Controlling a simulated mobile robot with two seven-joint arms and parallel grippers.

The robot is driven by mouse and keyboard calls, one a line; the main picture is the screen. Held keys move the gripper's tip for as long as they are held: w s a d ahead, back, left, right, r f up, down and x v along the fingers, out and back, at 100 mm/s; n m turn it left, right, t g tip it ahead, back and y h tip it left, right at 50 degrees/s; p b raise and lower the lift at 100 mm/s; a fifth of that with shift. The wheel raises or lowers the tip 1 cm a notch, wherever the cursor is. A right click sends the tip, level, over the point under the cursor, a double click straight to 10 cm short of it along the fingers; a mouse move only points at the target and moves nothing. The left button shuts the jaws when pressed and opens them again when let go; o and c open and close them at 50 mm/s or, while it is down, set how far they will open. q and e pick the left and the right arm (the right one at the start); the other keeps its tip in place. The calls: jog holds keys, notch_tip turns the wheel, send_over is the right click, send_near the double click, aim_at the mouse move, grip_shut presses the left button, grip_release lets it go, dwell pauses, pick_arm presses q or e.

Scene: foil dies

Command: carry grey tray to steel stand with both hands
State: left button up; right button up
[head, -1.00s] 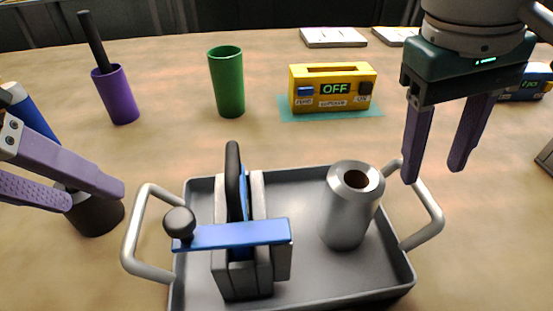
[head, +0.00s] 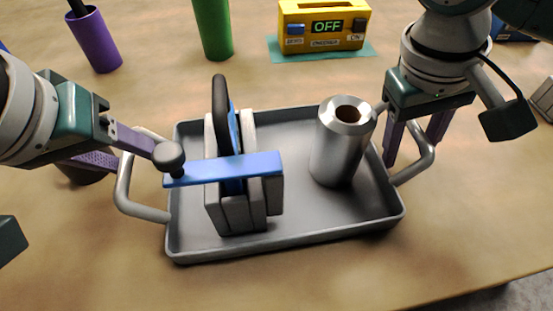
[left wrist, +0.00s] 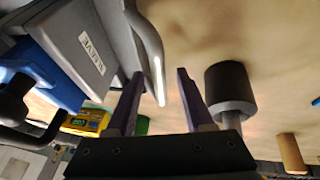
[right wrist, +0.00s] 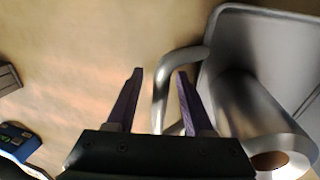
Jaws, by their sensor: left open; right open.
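The grey tray (head: 300,236) lies on the table with a pale bar handle at each end. It carries a steel cylinder with a hole (head: 337,150) and a grey block press with a blue lever (head: 235,170). My left gripper (head: 135,155) is open at the left handle (head: 125,192); in the left wrist view that handle (left wrist: 157,70) lies between the fingers. My right gripper (head: 415,145) is open around the right handle (head: 424,163); in the right wrist view its bar (right wrist: 162,90) runs between the fingers. I cannot make out a steel stand.
A dark cylinder (left wrist: 230,90) stands near my left gripper. The table in front of the tray is clear.

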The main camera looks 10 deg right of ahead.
pick_arm(q)
grip_shut()
pick_arm(e)
grip_shut()
pick_arm(q)
jog(key=shift+r, duration=0.15)
pick_arm(e)
jog(key=shift+r, duration=0.1)
dwell(0.9)
